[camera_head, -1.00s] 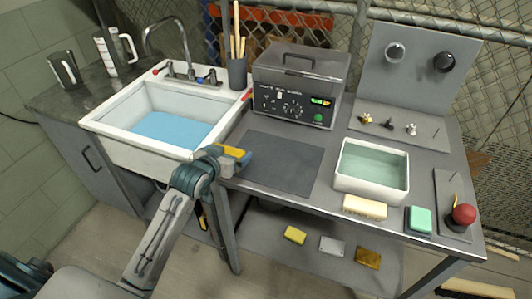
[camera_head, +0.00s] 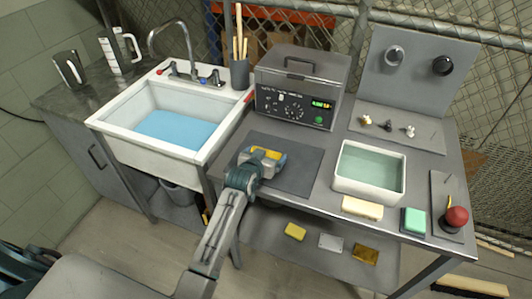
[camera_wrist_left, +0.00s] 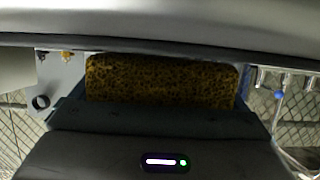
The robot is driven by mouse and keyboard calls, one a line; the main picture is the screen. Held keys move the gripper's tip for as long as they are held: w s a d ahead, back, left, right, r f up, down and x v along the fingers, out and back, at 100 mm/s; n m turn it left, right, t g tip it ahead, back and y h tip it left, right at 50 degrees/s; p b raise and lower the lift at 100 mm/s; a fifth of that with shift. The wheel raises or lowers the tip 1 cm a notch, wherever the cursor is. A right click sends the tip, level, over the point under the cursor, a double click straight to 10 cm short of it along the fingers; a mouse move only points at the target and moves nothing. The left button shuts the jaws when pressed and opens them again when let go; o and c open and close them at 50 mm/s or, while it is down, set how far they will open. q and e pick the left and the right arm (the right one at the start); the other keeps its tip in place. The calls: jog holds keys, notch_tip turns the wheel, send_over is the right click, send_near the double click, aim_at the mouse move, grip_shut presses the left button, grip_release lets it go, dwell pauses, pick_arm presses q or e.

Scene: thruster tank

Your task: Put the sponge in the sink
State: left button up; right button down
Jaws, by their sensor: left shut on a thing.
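My left gripper (camera_head: 264,160) is shut on a yellow, porous sponge (camera_head: 271,154), over the dark mat in the head view. In the left wrist view the sponge (camera_wrist_left: 160,80) fills the space between the jaws, its face dark yellow with many small holes. The white sink (camera_head: 150,157), with blue water in its basin, is to the left of the gripper. The gripper and sponge are outside the sink, to the right of its rim. How high they are above the mat is hard to tell. My right gripper is not in view.
The dark mat (camera_head: 300,178) lies in front of the grey control box (camera_head: 296,90). A white water tub (camera_head: 368,190), a cream block (camera_head: 362,208), a green block (camera_head: 413,221) and a red knob (camera_head: 456,217) are to the right.

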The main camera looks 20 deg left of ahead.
pick_arm(q)
jog(key=shift+f, duration=0.1)
jog(key=o, duration=0.6)
